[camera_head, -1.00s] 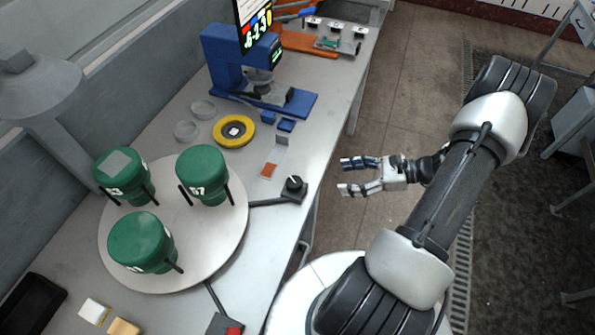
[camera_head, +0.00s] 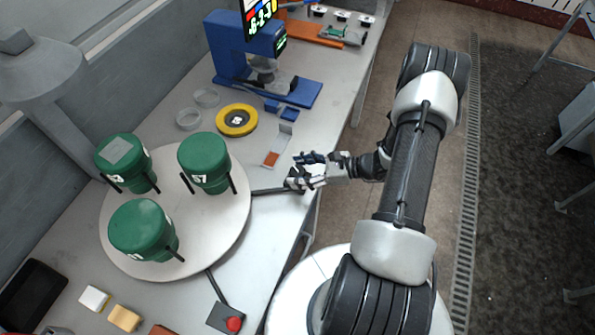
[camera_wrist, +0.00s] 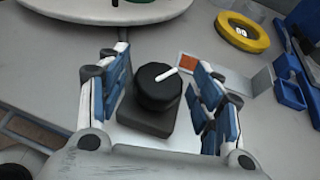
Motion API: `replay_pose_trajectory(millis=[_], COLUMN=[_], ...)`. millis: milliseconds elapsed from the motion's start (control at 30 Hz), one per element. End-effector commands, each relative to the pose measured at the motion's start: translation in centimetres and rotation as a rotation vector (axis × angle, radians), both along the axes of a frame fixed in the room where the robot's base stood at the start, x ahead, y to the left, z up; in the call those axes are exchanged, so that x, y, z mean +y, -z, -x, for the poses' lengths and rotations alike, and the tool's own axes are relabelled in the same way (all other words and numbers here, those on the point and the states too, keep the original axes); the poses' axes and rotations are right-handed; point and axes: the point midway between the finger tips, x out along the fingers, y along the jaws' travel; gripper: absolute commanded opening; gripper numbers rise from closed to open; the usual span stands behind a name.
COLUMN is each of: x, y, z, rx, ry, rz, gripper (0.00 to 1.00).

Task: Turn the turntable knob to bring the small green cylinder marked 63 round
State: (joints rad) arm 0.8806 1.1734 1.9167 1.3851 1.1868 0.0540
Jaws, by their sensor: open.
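The turntable (camera_head: 224,232) is a pale round disc at the left of the bench, carrying several green cylinders. One cylinder (camera_head: 205,163) stands at its right, one (camera_head: 142,230) at the front, and one (camera_head: 125,163) at the back left with a grey square on top. The black turntable knob (camera_wrist: 158,88) with a white pointer line sits on a dark base in the wrist view. My gripper (camera_head: 298,171) is open, its fingers (camera_wrist: 165,95) on either side of the knob, with gaps showing. In the head view it hides most of the knob.
A yellow ring (camera_head: 237,120), a small tray with an orange patch (camera_head: 277,150) and blue blocks (camera_head: 281,110) lie beyond the knob. A blue stand (camera_head: 228,50) is at the back. A red button box (camera_head: 227,318) is at the front edge.

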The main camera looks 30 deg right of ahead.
Motion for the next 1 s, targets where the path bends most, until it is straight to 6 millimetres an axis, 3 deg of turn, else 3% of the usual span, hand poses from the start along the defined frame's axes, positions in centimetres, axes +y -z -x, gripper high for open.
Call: replay_pose_trajectory(millis=[400,1000], x=[0.66,0.65], y=[0.35,0.33], z=[-0.56,-0.55], rx=[0.001,0.001], ry=[0.0,0.0], rz=[-0.001,-0.001], gripper=[0.6,0.2])
